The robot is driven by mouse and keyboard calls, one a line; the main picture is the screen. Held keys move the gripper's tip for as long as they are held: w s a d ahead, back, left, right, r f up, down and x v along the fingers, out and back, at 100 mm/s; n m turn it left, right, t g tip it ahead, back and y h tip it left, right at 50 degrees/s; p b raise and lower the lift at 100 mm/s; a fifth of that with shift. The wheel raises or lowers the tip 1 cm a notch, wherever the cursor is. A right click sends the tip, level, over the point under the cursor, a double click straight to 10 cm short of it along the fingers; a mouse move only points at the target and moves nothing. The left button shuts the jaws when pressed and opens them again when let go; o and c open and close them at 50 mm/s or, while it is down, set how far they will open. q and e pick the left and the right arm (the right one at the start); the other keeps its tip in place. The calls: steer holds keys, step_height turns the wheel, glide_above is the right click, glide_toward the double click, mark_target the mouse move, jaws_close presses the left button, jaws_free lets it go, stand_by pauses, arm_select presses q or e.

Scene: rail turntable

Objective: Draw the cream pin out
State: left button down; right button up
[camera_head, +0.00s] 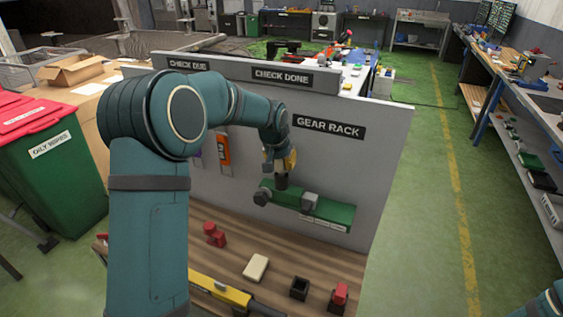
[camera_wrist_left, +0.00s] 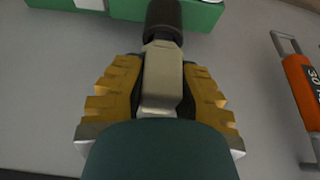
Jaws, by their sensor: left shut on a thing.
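My left gripper (camera_head: 281,160) is at the grey panel, just above the left part of the green gear rack holder (camera_head: 334,211). In the left wrist view, its yellow fingers (camera_wrist_left: 160,100) are closed around the sides of the cream pin (camera_wrist_left: 163,72). A dark round collar (camera_wrist_left: 163,20) lies at the pin's far end, by the green holder (camera_wrist_left: 200,14). In the head view the dark collar (camera_head: 281,182) meets the holder. How deep the pin sits in it is hidden. My right gripper is out of view.
An orange tool (camera_head: 223,148) hangs on the panel left of my gripper. Below, the wooden bench holds a red piece (camera_head: 214,234), a cream block (camera_head: 256,267), a dark open box (camera_head: 299,288), another red piece (camera_head: 340,296) and a yellow bar (camera_head: 220,290).

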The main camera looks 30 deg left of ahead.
arm_select(q)
steer(key=shift+r+p, duration=1.85)
steer(key=shift+r, duration=1)
steer(key=shift+r, duration=0.1)
steer(key=shift+r+p, duration=0.8)
steer(key=shift+r, duration=1.6)
